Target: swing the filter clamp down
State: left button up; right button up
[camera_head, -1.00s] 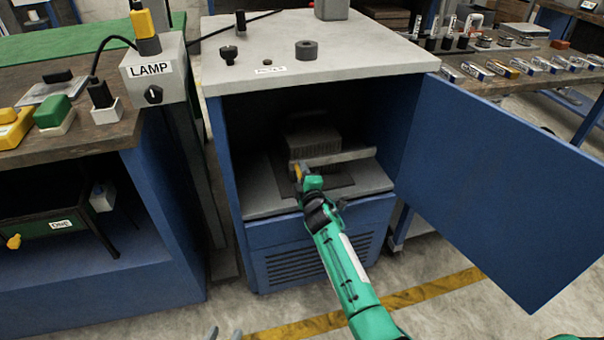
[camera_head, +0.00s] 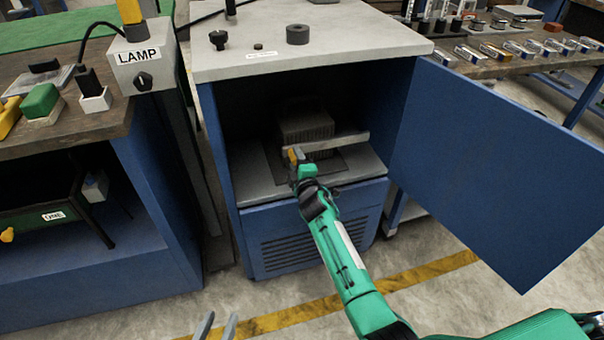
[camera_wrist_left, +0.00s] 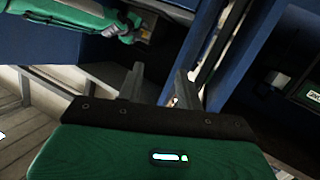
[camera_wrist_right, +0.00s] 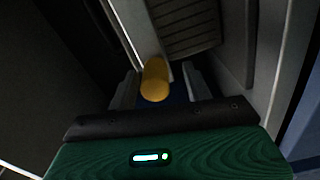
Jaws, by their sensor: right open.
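The filter clamp (camera_head: 335,143) is a grey bar lying across the front of a ribbed dark filter block (camera_head: 307,124) inside the open blue cabinet. Its yellow handle (camera_head: 292,157) is at the bar's left end. My right gripper (camera_head: 296,160) is at this handle. In the right wrist view the yellow handle (camera_wrist_right: 155,80) stands between the two fingers, which are open with gaps visible. My left gripper (camera_head: 216,328) is open and empty, low in front of the cabinet. The left wrist view shows its spread fingers (camera_wrist_left: 157,88).
The blue cabinet door (camera_head: 485,165) is swung wide to the right. The cabinet top (camera_head: 350,40) carries a black knob (camera_head: 218,40) and a dark ring (camera_head: 298,34). A bench with a lamp box (camera_head: 142,70) stands at left. The floor in front is clear.

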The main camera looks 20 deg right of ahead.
pick_arm(q)
jog(key=a+g, duration=0.1)
jog(key=a+f+g+y+p, duration=0.1)
jog(key=s+a+f+g+y+p, duration=0.1)
jog(key=g, duration=0.1)
jog(key=shift+s+a, duration=0.1)
jog(key=shift+a, duration=0.1)
pick_arm(e)
jog(key=s, duration=1.3)
jog(key=shift+s+d, duration=0.2)
jog(key=shift+d, duration=0.05)
